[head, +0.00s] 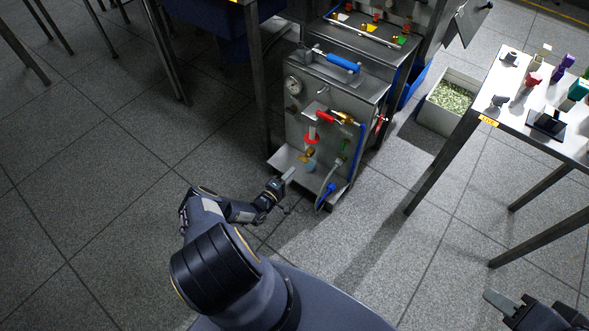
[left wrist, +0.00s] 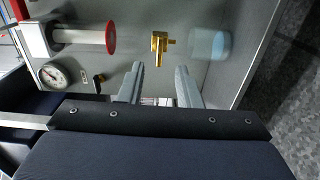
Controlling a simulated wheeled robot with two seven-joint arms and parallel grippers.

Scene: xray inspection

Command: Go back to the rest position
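My left gripper (head: 284,178) is low in front of the metal cart's panel (head: 298,118), near its lower tray. In the left wrist view its two fingers (left wrist: 158,85) are apart with nothing between them. A brass fitting (left wrist: 160,45) is on the panel just beyond the fingertips; it also shows in the head view (head: 306,156). A pale blue translucent cup (left wrist: 209,44) sits beside it. My right gripper (head: 505,303) is at the lower right corner of the head view, partly cut off, away from the cart; its opening is unclear.
A white table (head: 505,104) with small coloured items stands at right. A bin of green-white pieces (head: 450,97) sits on the floor between it and the cart. The cart panel carries a gauge (head: 294,85) and a red-flanged pipe (head: 312,133). Tiled floor (head: 90,180) at left is clear.

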